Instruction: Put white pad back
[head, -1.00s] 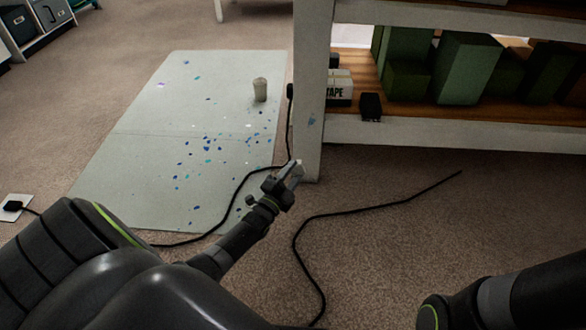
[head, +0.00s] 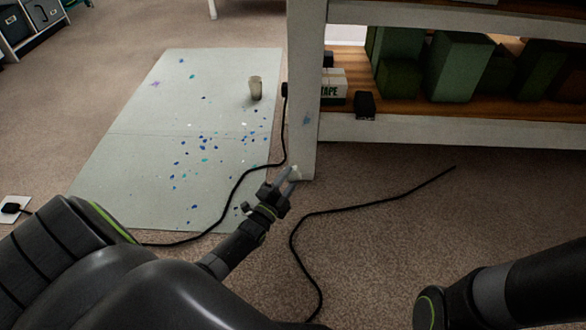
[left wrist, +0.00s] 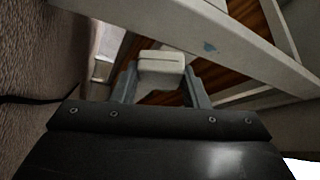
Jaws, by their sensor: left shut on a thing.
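My left gripper (head: 284,178) is shut on a small white pad, beside the foot of the white shelf leg in the head view. In the left wrist view the white pad (left wrist: 160,68) is a pale block with rounded edges, held between the two grey fingers. In the head view only a bit of the pad shows at the fingertips, and it blends with the white leg. I cannot tell whether it touches the leg. My right arm enters at the lower right; its gripper is out of view.
A white shelf unit (head: 450,132) holds green boxes, a tape box (head: 333,90) and a black block (head: 365,105). A speckled pale mat (head: 130,120) with a cup (head: 256,88) lies left. A black cable (head: 350,212) runs over open carpet.

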